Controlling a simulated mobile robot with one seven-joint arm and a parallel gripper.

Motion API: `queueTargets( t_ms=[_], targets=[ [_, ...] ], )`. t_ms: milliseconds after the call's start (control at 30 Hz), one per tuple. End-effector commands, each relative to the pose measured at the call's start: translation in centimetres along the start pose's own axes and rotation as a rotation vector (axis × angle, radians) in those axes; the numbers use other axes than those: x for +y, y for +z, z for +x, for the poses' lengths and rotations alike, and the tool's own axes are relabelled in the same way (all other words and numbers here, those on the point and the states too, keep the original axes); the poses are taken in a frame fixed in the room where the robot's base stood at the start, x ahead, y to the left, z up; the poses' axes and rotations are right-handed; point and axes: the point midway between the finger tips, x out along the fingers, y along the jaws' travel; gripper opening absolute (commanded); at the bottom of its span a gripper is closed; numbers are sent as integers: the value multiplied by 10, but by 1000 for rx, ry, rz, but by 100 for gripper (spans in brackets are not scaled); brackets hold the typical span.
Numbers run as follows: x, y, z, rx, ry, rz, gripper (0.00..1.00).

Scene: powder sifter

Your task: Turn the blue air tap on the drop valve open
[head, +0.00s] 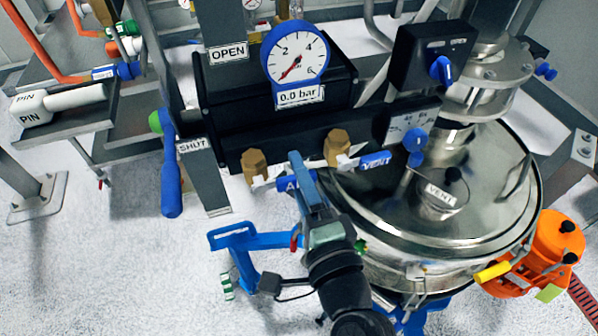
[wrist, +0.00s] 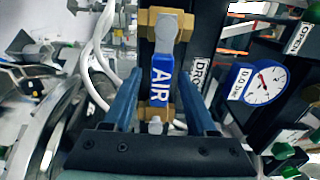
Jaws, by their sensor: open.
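The air tap has a blue handle marked AIR (wrist: 161,82) with a grey metal end, lying in front of its brass body (wrist: 184,22) in the wrist view. In the head view its blue handle (head: 284,184) sticks out to the right of the left brass fitting (head: 254,163), partly hidden by my gripper. My gripper (head: 298,162) is open at the handle. In the wrist view its two blue fingers (wrist: 158,80) stand one on each side of the handle. I cannot tell whether either finger touches it. The handle does not appear gripped.
The gauge (head: 295,53) above reads 0.0 bar. A long blue lever (head: 171,178) hangs near the SHUT label on the left. The steel sifter lid (head: 482,205) is right of my gripper.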

Motion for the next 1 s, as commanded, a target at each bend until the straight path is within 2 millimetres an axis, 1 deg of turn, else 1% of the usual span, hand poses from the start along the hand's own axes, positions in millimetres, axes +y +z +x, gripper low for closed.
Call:
queueTargets(
  t_ms=[167, 267, 400, 500, 1000],
  targets=[
    [0, 0, 0, 0, 0, 0, 57],
    [0, 0, 0, 0, 0, 0, 41],
    [0, 0, 0, 0, 0, 0, 16],
    [0, 0, 0, 0, 0, 0, 0],
    [0, 0, 0, 0, 0, 0, 0]
  ],
)
